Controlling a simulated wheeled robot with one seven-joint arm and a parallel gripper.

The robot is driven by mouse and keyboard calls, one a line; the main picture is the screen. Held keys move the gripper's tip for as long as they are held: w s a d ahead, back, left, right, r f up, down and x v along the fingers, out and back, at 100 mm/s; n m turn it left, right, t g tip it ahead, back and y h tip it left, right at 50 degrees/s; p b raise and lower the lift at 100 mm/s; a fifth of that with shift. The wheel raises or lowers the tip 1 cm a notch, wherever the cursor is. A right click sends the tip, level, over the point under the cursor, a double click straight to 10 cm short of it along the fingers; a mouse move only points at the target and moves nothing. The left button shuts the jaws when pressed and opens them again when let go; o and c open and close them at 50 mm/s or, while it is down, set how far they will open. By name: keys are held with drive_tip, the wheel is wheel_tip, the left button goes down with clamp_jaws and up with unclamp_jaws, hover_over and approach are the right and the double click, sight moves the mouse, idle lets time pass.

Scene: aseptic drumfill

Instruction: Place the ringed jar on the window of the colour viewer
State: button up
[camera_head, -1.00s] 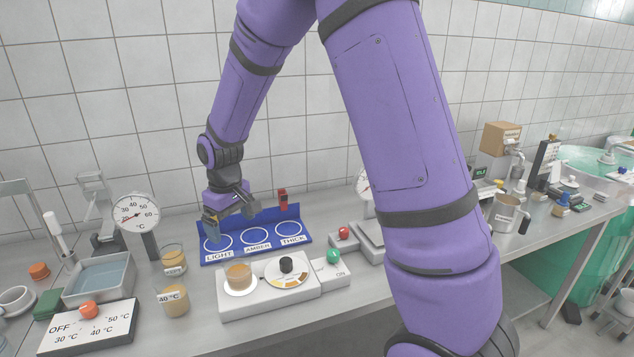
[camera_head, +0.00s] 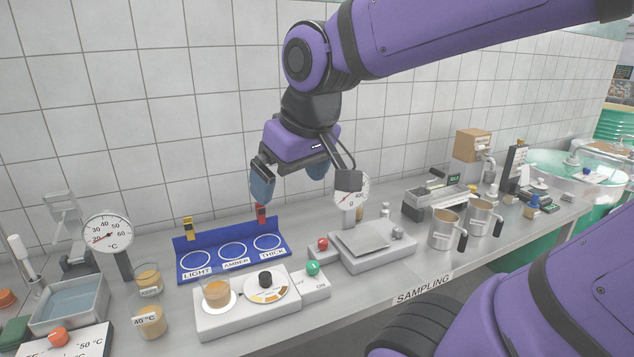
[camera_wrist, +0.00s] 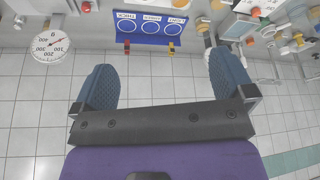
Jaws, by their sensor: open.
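A glass jar of amber liquid (camera_head: 216,293) stands upright on the white round window at the left of the colour viewer (camera_head: 248,319). A dial with a black knob (camera_head: 265,279) and colour swatches sits right of it. Two similar jars stand to the left, one labelled KEPT (camera_head: 148,279) and one by a 40 °C label (camera_head: 150,322). I cannot make out a ring on any jar. My gripper (camera_head: 290,188) is open and empty, in the air above and behind the viewer. Its blue fingers are spread wide in the wrist view (camera_wrist: 165,85).
A blue rack (camera_head: 228,265) with LIGHT, AMBER and THICK circles stands behind the viewer, with a yellow clip (camera_head: 188,228) and a red clip (camera_head: 261,213). A scale (camera_head: 372,246) and metal jugs (camera_head: 446,229) are to the right, a water bath (camera_head: 68,305) to the left.

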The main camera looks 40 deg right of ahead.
drive_tip(key=shift+m+t, duration=0.3)
drive_tip(key=shift+t, duration=0.1)
drive_tip(key=s, duration=0.5)
drive_tip(key=shift+s+d+r, duration=0.1)
drive_tip(key=shift+d+r, duration=0.1)
drive_tip(key=shift+d, duration=0.1)
